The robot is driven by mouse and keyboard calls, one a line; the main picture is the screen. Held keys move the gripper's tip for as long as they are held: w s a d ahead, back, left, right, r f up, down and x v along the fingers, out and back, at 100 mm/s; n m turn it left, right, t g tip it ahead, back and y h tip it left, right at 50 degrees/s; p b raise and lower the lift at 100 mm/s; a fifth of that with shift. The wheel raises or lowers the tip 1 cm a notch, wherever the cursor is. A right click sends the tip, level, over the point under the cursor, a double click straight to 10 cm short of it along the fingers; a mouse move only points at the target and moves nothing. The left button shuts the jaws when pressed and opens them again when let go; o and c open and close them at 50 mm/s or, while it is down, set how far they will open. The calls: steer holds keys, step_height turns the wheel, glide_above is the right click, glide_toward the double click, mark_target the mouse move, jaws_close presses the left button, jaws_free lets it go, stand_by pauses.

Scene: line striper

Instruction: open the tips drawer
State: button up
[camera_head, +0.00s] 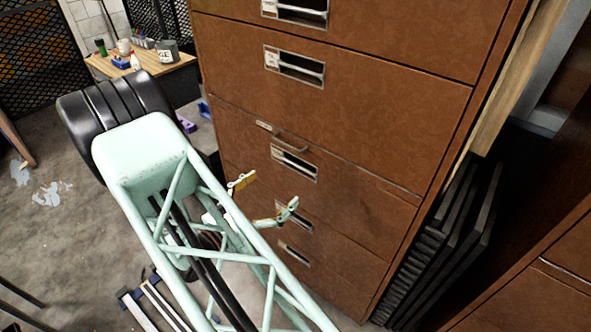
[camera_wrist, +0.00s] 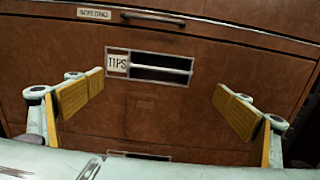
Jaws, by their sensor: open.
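The tips drawer (camera_wrist: 120,125) is a brown drawer front, closed, facing my gripper in the wrist view. It has a white "TIPS" label (camera_wrist: 117,63) at the left of a recessed metal pull with a horizontal bar (camera_wrist: 160,65). My gripper (camera_wrist: 158,97) is open and empty, its yellow-padded fingers apart on either side of the pull and not touching it. In the head view my gripper (camera_head: 266,201) is in front of the lower part of the brown cabinet (camera_head: 360,110), partly hidden behind my pale green arm.
A drawer with a thin bar handle (camera_wrist: 152,17) and a small label sits just above the tips drawer. Another pull (camera_wrist: 140,156) shows below. Dark stacked panels (camera_head: 445,245) stand right of the cabinet. A wooden table (camera_head: 150,72) with small items is at back left.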

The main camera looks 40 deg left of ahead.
mark_target(295, 169)
steer(key=shift+w+d+b, duration=0.15)
steer(key=shift+w+b, duration=0.15)
steer(key=shift+w, duration=5.2)
steer(key=c, duration=1.2)
steer(key=shift+o, duration=0.2)
